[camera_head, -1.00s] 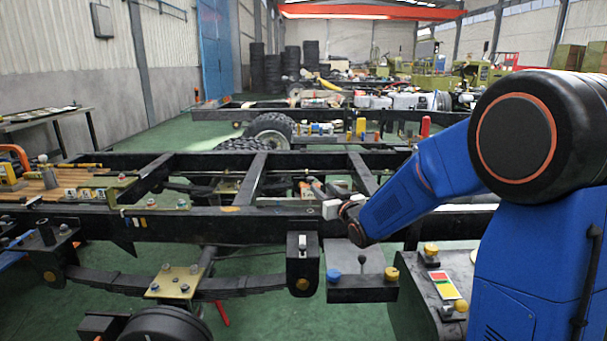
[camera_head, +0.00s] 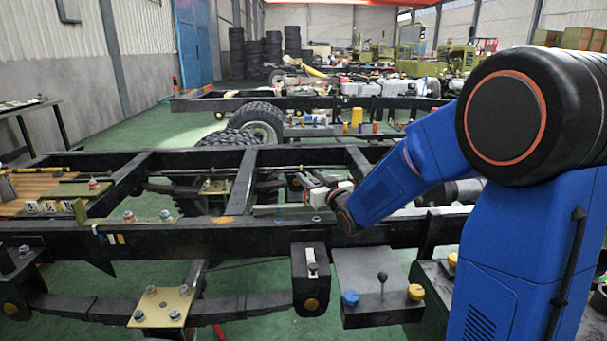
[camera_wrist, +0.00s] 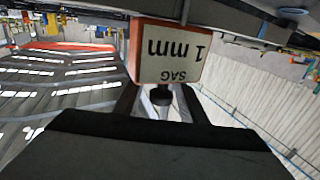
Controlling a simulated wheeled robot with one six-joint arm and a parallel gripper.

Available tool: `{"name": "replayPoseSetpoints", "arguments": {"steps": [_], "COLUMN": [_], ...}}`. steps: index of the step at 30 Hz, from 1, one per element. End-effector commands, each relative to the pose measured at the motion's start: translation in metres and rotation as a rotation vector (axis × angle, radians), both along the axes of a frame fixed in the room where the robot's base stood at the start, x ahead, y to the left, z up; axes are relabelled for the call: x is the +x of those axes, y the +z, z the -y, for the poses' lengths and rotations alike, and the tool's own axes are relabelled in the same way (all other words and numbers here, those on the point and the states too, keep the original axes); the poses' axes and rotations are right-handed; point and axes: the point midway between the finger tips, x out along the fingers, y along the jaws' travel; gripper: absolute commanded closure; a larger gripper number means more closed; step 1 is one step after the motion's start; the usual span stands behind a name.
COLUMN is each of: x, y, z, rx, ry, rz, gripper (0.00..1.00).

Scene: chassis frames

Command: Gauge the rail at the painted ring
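A small block gauge (camera_wrist: 172,55) with a white face, orange edge and black lettering "SAG 1 mm" fills the top middle of the wrist view, upside down. My gripper (camera_wrist: 161,98) is shut on its lower end, with the dark fingers at both sides. In the head view my gripper (camera_head: 320,184) is above the long black near rail (camera_head: 200,240), slightly right of the middle; contact cannot be judged. An orange painted patch (camera_head: 222,219) marks the rail top to its left; I cannot tell whether it is the ring.
Black cross members (camera_head: 243,180) join the near and far rails. A grey plate (camera_head: 372,272) with a blue knob, a yellow knob and a lever sits below the rail. A leaf spring bracket (camera_head: 312,277) hangs from the rail. Wooden boards with small parts lie at left.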

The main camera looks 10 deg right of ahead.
Motion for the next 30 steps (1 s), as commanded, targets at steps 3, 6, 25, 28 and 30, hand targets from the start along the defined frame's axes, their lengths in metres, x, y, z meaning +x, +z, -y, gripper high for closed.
{"name": "replayPoseSetpoints", "arguments": {"steps": [3,6,25,28,30], "x": [-0.001,-0.001,0.002,0.004,0.006], "y": [0.0,0.0,0.0,-0.001,-0.001], "z": [0.001,0.001,-0.02,-0.036,-0.047], "rx": [0.0,0.0,0.0,0.0,0.0], "ry": [0.0,0.0,0.004,0.005,0.004], "rz": [0.0,0.0,0.0,-0.001,-0.001], "gripper": [0.62,0.62,1.0,1.0,1.0]}}
